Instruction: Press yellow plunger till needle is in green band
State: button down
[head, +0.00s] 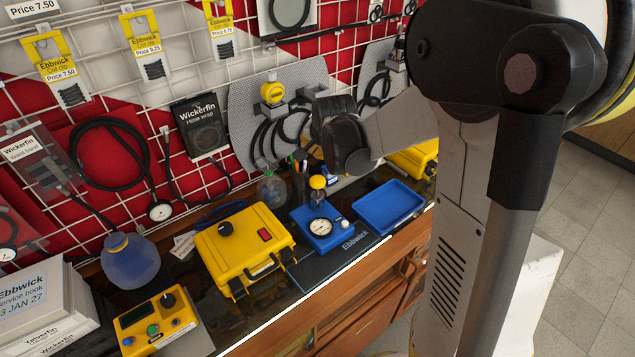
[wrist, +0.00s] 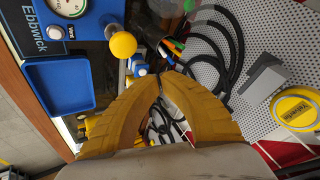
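The yellow plunger (head: 318,183) has a round knob and stands upright at the back of a blue gauge block on the bench. In the wrist view the yellow knob (wrist: 123,45) is left of and beyond my fingertips, apart from them. The white dial gauge (head: 320,227) is on the block's front; part of its face, with a green band, also shows at the top edge of the wrist view (wrist: 66,6). The needle is too small to read. My gripper (wrist: 159,73) has its tan fingertips together with nothing between them.
A blue tray (head: 389,207) is right of the gauge block, and a yellow case (head: 245,248) is left of it. A pen cup (head: 300,181) stands behind. A perforated panel (wrist: 205,65) with black hoses and a yellow tape measure (wrist: 297,112) is near my fingers.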

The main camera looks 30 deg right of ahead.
aim_at(316, 177)
jog(key=shift+f+b, duration=2.2)
jog(key=shift+f, duration=1)
jog(key=shift+f+b, duration=0.4)
jog(key=shift+f+b, duration=1.4)
jog(key=shift+f, duration=0.2)
jog(key=shift+r, duration=0.15)
jog(key=shift+r+p, duration=1.45)
jog(key=shift+r, duration=0.45)
jog(key=shift+r, duration=0.1)
jog(key=shift+r+p, duration=1.8)
jog(key=shift+r, duration=0.6)
